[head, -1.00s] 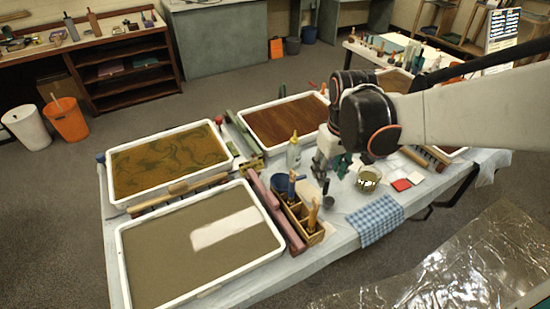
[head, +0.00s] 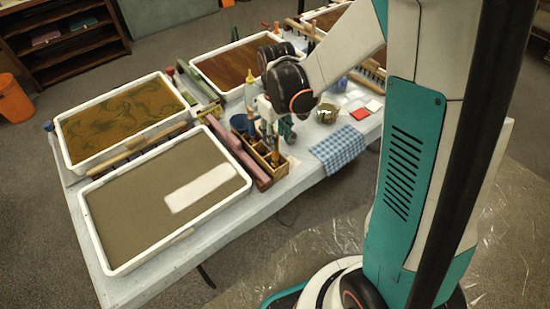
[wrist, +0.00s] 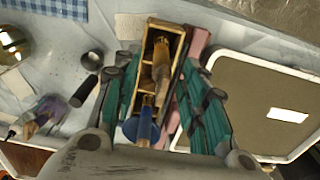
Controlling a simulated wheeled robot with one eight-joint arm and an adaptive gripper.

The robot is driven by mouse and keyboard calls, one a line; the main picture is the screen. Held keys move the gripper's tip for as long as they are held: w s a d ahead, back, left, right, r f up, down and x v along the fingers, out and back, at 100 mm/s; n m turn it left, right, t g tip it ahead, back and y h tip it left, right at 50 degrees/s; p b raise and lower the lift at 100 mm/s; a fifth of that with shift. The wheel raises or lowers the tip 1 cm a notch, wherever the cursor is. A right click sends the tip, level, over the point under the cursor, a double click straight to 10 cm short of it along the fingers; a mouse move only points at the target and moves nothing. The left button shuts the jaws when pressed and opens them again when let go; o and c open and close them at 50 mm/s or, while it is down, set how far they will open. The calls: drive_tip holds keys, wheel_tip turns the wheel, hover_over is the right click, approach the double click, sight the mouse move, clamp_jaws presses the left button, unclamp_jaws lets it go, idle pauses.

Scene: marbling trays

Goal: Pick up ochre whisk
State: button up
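The ochre whisk (wrist: 160,62) stands handle up in a wooden caddy (wrist: 176,30) in the wrist view, between my spread fingers. In the head view the whisk (head: 275,150) shows as a small ochre handle in the caddy (head: 282,170), partly crowded by my gripper. A blue-handled tool (wrist: 146,122) stands in the same caddy, nearer the wrist camera. My gripper (wrist: 158,70) is open, fingers on either side of the caddy, with nothing held. In the head view my gripper (head: 274,126) is over the caddy. The whisk's lower end is hidden inside the caddy.
A mauve bar (head: 238,155) and a white-rimmed tray (head: 105,262) lie left of the caddy.

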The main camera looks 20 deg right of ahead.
sight(275, 154)
drive_tip(key=shift+w+a+f+b, duration=0.15)
drive_tip(key=shift+f+b, duration=0.5)
drive_tip(key=shift+f, duration=0.7)
drive_tip(key=shift+w+a+f+b, duration=0.15)
drive_tip(key=shift+f+b, duration=0.45)
drive_tip(key=shift+f, duration=0.75)
drive_tip(key=shift+d, duration=0.1)
drive_tip(key=c, duration=0.9)
